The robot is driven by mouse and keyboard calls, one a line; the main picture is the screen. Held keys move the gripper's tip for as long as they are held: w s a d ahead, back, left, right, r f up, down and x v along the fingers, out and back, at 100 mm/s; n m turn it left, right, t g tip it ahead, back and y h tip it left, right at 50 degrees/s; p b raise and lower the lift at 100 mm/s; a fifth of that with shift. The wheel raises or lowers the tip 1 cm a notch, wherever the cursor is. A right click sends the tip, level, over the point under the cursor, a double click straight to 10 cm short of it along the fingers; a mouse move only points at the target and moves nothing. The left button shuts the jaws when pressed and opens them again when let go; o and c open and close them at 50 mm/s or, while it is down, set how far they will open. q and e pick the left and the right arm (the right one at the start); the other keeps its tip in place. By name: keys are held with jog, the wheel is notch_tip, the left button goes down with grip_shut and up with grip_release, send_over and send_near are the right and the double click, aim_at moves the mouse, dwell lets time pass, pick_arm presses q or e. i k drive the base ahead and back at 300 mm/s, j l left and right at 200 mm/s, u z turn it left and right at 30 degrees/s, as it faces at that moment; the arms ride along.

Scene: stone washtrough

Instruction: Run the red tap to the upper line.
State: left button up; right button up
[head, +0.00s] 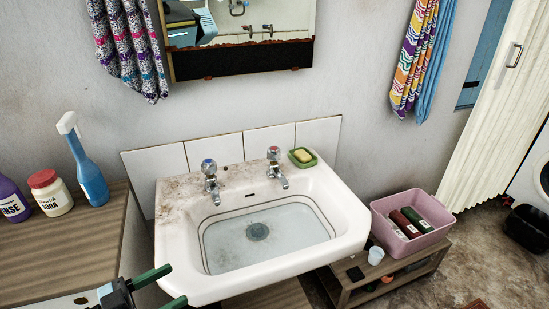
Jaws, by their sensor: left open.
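The white basin (345,213) holds shallow, bluish clear water (290,226) over a dark drain (257,231). Dark lines (262,205) run around its inner wall; the water surface lies below the upper one. The tap with the red mark (275,165) is the right one on the back ledge. The tap with the blue mark (210,178) is to its left. I see no clear stream from either spout. My left gripper (162,289), with green fingers, is open and empty at the basin's front left corner, well apart from the taps. My right gripper is not in view.
A green dish with yellow soap (302,156) sits right of the red tap. A blue spray bottle (86,170), a soda jar (50,192) and a purple bottle (12,199) stand on the left counter. A pink crate (440,234) is on the low right bench.

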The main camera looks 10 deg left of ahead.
aim_at(273, 152)
jog(key=i+l+u, duration=0.2)
jog(key=i+l, duration=0.8)
jog(key=i+j, duration=0.3)
jog(key=i, duration=0.2)
